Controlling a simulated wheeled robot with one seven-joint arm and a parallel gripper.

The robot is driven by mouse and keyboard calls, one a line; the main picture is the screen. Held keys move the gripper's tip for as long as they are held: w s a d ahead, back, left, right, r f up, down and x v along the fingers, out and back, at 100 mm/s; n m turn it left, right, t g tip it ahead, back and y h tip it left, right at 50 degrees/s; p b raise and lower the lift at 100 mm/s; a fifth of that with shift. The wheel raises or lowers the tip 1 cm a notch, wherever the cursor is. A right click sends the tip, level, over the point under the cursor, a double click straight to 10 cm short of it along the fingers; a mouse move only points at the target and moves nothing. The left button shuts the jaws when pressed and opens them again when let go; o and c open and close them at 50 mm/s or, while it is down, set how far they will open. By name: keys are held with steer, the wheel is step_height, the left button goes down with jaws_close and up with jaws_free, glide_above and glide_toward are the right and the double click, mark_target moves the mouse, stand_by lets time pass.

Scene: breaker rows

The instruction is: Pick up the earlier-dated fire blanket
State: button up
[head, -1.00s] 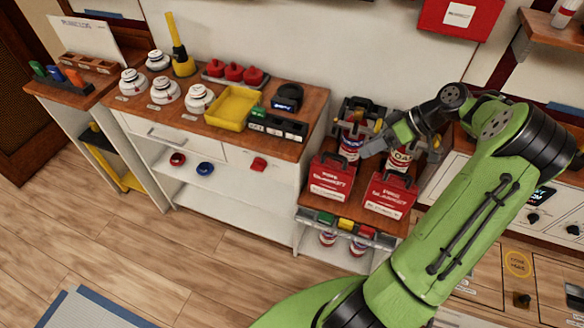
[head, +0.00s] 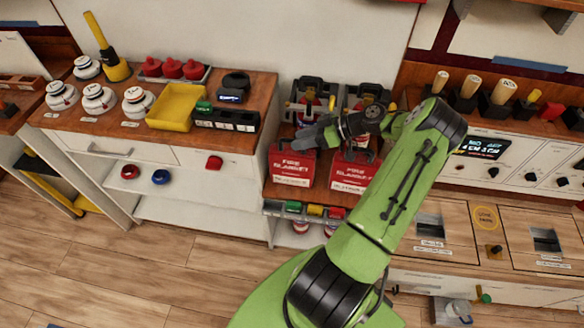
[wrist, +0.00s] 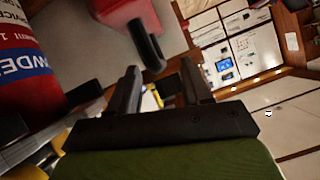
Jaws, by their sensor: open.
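Two red fire blanket boxes with white lettering and dark handles stand side by side on a low wooden-topped unit in the head view: the left blanket (head: 291,166) and the right blanket (head: 352,172). Their dates are too small to read. My gripper (head: 308,138) is open and empty, above and behind the boxes, near the top of the left one. My arm covers part of the right one. In the wrist view my gripper (wrist: 162,80) shows both fingers apart. A red box-like thing (wrist: 120,12) with a black handle lies beyond them; which blanket it is I cannot tell.
A red extinguisher (wrist: 25,60) with a blue label is close at the left of the wrist view. Dark-handled items (head: 313,92) stand behind the blankets. A counter with a yellow tray (head: 176,107) is at left, a control panel (head: 490,150) at right. The floor in front is clear.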

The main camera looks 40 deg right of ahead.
steer(key=x, duration=0.3)
steer(key=shift+w+a+f, duration=0.15)
steer(key=shift+w+f, duration=0.05)
steer(key=shift+w, duration=0.1)
jaws_close()
steer(key=shift+r, duration=0.1)
stand_by(1.0)
